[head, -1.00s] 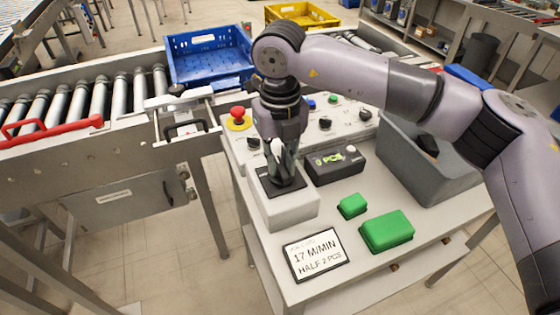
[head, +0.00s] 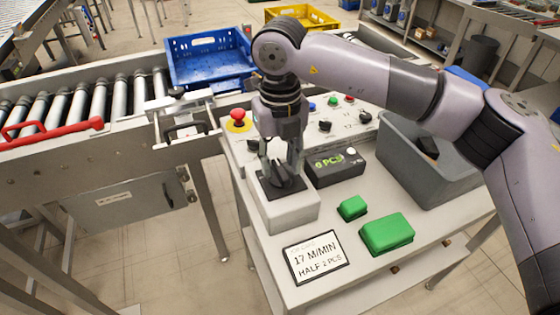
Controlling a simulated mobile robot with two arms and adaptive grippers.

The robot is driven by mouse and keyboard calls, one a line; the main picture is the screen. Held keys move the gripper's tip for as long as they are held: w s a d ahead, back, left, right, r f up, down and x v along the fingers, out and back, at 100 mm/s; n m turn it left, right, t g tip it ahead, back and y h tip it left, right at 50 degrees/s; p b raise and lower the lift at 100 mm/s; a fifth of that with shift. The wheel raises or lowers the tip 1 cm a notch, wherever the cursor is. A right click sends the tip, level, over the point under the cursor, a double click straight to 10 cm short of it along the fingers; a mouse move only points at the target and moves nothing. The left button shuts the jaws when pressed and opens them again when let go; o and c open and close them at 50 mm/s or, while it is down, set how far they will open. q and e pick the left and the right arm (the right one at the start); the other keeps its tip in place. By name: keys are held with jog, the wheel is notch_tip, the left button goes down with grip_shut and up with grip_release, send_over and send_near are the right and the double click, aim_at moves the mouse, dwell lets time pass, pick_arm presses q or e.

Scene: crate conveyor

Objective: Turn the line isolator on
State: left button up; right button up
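The line isolator is a black rotary handle on a dark plate, set on top of a pale box (head: 287,209) at the near left of the table. Its handle (head: 284,177) appears to lie diagonally. My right gripper (head: 281,163) points down over the handle. Its two fingers are apart, one to each side of the handle, and look open. Whether a fingertip touches the handle cannot be told. My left gripper is not in view.
A counter box (head: 335,172) stands close right of the isolator. Green blocks (head: 387,233), a sign card (head: 317,257) and a grey bin (head: 408,178) share the table. A red emergency button (head: 238,114) sits behind. A blue crate (head: 209,60) is on the conveyor.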

aim_at(280, 167)
notch_tip(280, 167, up, 11)
jog(key=shift+r, duration=0.15)
dwell(0.5)
